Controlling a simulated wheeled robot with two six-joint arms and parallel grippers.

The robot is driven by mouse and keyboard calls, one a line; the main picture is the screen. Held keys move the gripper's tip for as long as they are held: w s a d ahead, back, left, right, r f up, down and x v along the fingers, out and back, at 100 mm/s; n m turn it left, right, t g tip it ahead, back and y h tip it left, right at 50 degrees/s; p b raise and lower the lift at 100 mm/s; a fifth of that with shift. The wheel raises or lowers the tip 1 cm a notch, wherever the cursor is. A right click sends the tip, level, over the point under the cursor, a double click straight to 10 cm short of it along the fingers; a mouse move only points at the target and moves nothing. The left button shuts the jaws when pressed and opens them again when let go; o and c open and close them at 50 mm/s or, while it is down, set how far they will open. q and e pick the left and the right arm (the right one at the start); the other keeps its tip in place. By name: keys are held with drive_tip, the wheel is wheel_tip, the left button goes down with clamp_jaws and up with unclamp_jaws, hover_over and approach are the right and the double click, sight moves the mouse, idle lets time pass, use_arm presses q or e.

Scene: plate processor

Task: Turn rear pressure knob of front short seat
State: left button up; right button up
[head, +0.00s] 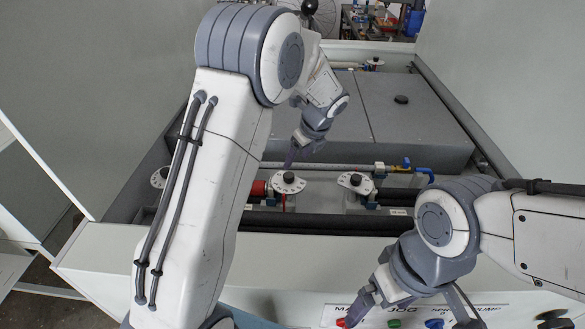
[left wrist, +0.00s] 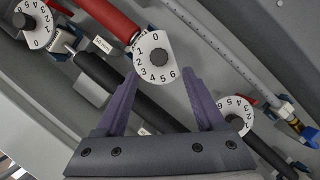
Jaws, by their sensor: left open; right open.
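Several round white dials with dark central knobs sit in a row on the machine. The middle dial (head: 288,182), numbered, with its knob (left wrist: 158,57), lies just beyond and between my left fingertips in the left wrist view. Other dials stand at the far left (head: 160,177) and to the right (head: 355,182); they also show in the left wrist view at upper left (left wrist: 38,22) and right (left wrist: 238,114). I cannot tell which is the rear one by label. My left gripper (left wrist: 162,82) is open and empty above the middle dial. My right gripper (head: 408,317) is open over the front panel.
A red cylinder (left wrist: 105,20) and a dark cylinder (left wrist: 110,75) run beside the dials. A large grey cover (head: 420,115) lies behind. A front panel with coloured buttons (head: 394,323) is below my right gripper. Side walls stand left and right.

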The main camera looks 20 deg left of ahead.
sight(288, 174)
use_arm(q)
drive_tip(key=p+x, duration=0.1)
drive_tip(key=x, duration=0.7)
drive_tip(key=shift+a+f, duration=0.2)
drive_tip(key=shift+f, duration=0.05)
clamp_jaws()
